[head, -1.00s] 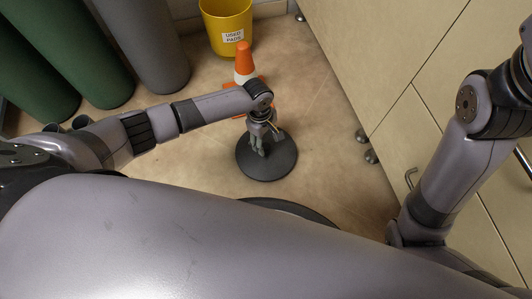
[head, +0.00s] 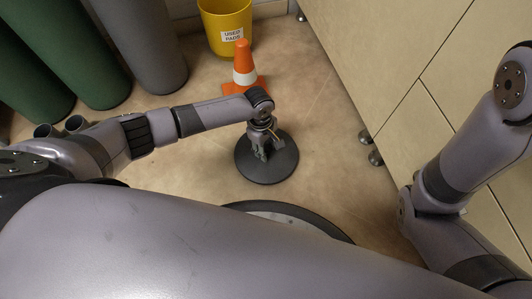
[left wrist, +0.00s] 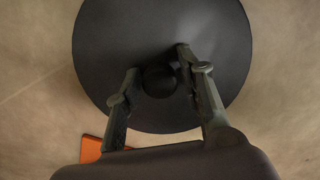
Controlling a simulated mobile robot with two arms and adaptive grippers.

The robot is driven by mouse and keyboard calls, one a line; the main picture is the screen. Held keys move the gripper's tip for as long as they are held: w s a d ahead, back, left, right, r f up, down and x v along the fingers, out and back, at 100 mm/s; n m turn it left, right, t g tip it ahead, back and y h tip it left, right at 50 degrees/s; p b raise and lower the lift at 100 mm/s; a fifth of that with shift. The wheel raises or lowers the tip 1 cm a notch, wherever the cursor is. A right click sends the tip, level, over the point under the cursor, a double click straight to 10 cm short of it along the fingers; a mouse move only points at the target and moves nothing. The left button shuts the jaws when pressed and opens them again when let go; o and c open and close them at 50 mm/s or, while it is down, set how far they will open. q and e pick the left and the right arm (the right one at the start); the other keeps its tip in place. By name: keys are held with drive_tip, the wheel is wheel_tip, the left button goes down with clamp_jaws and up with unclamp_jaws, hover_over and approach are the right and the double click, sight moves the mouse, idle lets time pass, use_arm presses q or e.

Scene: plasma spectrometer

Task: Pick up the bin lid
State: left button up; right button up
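The bin lid (head: 284,166) is a dark round disc lying on the floor in the head view. In the left wrist view the lid (left wrist: 105,45) fills the upper middle, with a round dark knob (left wrist: 160,81) at its centre. My left gripper (head: 262,156) is over the lid, pointing down. In the left wrist view its two fingers (left wrist: 157,62) are apart, one on each side of the knob. I cannot tell whether they touch it. My right gripper is outside both views; only part of my right arm shows.
An orange and white cone (head: 243,66) stands just behind the lid. A yellow bin (head: 228,24) labelled "USED PADS" stands farther back. Green and grey cylinders (head: 90,50) stand at the left. Beige cabinets (head: 375,60) line the right. Bare floor (head: 325,140) lies right of the lid.

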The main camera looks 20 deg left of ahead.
use_arm(q)
clamp_jaws()
drive_tip(key=shift+r, duration=0.15)
idle(0.4)
